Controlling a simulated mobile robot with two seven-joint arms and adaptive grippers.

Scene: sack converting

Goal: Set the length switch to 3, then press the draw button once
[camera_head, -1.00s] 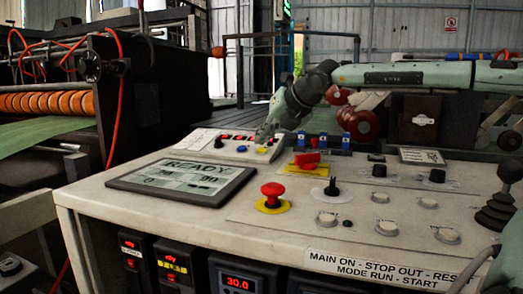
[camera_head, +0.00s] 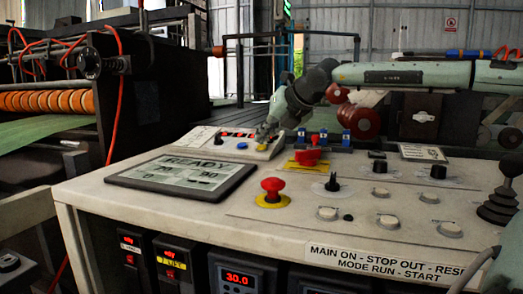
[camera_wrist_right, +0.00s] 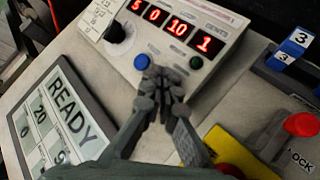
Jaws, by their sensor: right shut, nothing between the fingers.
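The small sloped control box (camera_head: 217,137) stands at the back of the console, left of my right gripper. In the right wrist view it has a black knob (camera_wrist_right: 121,29) on a numbered dial, probably the length switch; its exact setting is unclear. My left gripper is out of view.
A flat READY screen (camera_head: 180,173) lies left on the console. A red mushroom button (camera_head: 272,185) and a red switch handle (camera_head: 307,155) on a yellow plate stand nearby. Blue blocks (camera_head: 324,137) line the back; knobs and a joystick (camera_head: 499,205) stand to the right.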

